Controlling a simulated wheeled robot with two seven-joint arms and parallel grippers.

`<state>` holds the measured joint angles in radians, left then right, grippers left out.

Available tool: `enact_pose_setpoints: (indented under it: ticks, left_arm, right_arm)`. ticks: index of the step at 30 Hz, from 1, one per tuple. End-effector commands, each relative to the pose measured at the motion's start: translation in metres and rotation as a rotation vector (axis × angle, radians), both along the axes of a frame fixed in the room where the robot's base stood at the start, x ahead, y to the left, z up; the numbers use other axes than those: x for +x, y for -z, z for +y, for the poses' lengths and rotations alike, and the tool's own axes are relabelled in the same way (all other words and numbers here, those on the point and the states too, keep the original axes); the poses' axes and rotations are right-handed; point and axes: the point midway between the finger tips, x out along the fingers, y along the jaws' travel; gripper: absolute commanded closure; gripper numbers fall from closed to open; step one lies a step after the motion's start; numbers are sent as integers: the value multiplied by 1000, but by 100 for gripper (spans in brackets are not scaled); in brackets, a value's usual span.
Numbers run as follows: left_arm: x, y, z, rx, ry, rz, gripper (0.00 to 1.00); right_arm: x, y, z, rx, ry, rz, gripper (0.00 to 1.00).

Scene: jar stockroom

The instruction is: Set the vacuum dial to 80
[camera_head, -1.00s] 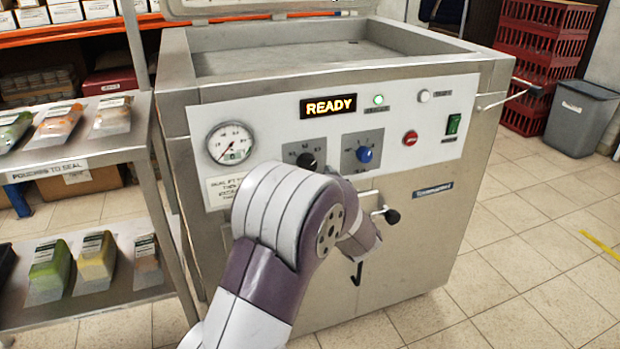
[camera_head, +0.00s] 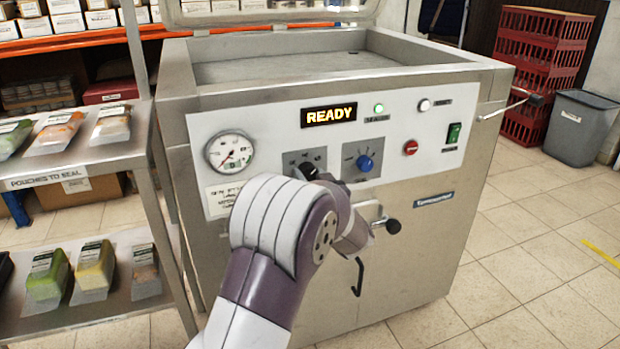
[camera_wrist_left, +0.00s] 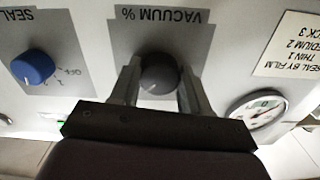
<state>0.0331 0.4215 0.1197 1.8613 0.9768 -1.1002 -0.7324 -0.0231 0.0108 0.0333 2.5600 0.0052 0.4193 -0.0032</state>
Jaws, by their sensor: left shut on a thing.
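The vacuum dial is a dark round knob (camera_head: 309,169) on a grey plate on the machine's white front panel. In the left wrist view the dial (camera_wrist_left: 158,73) shows upside down below the label "VACUUM %". A small light mark shows near its lower edge; the number it points to cannot be read. My left gripper (camera_wrist_left: 159,88) has one finger on each side of the dial and is shut on it. In the head view my left gripper (camera_head: 326,177) is mostly hidden behind my own arm. My right gripper is not in view.
A blue seal dial (camera_head: 365,163) sits close to the right of the vacuum dial. A gauge (camera_head: 231,152) is at the left, and a lit READY display (camera_head: 329,115) is above. A black-knobbed lever (camera_head: 392,226) sticks out below. A shelf with pouches (camera_head: 75,165) stands at the left.

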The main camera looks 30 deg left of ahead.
Motion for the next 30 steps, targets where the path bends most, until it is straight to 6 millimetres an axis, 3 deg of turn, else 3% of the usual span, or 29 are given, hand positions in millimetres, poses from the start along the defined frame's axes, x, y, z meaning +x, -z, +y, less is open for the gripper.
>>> enact_pose_setpoints:
  ticks: [14, 30]
  left_arm:
    - [0, 3, -1, -230, 0, -265, 84]
    - [1, 4, -2, -564, 0, -656, 84]
  right_arm:
    - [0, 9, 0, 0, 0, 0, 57]
    - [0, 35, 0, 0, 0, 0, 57]
